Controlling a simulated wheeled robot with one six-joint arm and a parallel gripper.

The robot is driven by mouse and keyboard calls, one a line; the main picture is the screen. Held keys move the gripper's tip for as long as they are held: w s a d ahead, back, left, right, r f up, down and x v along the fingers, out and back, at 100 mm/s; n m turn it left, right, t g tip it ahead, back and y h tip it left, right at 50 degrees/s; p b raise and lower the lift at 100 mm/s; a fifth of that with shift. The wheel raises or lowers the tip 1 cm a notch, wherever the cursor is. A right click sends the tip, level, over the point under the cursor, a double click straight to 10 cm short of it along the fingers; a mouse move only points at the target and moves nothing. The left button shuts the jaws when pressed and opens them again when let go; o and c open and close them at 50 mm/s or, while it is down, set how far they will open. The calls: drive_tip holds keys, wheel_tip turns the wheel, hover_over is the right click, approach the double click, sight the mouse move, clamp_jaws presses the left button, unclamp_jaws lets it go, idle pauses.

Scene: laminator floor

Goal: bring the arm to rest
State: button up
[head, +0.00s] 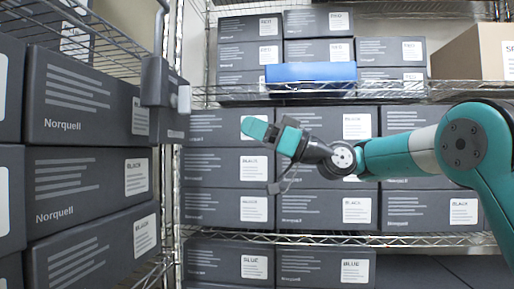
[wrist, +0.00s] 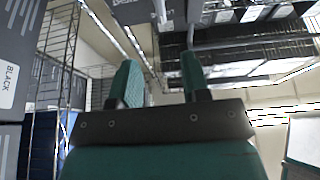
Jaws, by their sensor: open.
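My gripper (head: 268,129) is in the middle of the head view, at the end of my teal and grey arm reaching in from the right. It shows in front of the shelves of dark boxes. In the wrist view my gripper (wrist: 160,75) shows two teal fingers standing apart, with nothing between them. It is open and empty. I cannot tell how far it is from the boxes behind it.
Black-labelled boxes (head: 228,165) fill the wire shelf (head: 400,240) behind my arm. A blue bin (head: 311,76) sits on the shelf above, by red-labelled boxes (head: 328,22). Norquell boxes (head: 85,180) stand close at left. A cardboard box (head: 470,55) is upper right.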

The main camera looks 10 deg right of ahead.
drive_tip(key=shift+s+d+f+b, duration=0.15)
drive_tip(key=shift+d+b, duration=0.15)
idle(0.4)
drive_tip(key=s+a+f+m+g+h+p, duration=0.2)
drive_tip(key=s+a+f+m+h+p, duration=0.2)
drive_tip(key=s+a+f+h+p, duration=0.35)
drive_tip(key=s+d+f+m+g+h+p, duration=0.1)
drive_tip(key=s+d+f+g+h, duration=0.15)
drive_tip(key=s+f, duration=0.4)
drive_tip(key=s+d+f+m+g+h+p, duration=0.1)
drive_tip(key=s+d+f+h+p, duration=0.2)
drive_tip(key=s, duration=0.6)
drive_tip(key=s+d+f+m+g+h, duration=0.1)
drive_tip(key=s+d+f+g+h, duration=0.1)
drive_tip(key=s+d+f+h, duration=0.45)
wheel_tip(320, 180, up, 39)
drive_tip(key=s+a+y+p, duration=0.1)
drive_tip(key=y+p, duration=0.1)
drive_tip(key=p, duration=3.5)
drive_tip(key=shift+s+a, duration=0.25)
drive_tip(key=shift+s, duration=0.05)
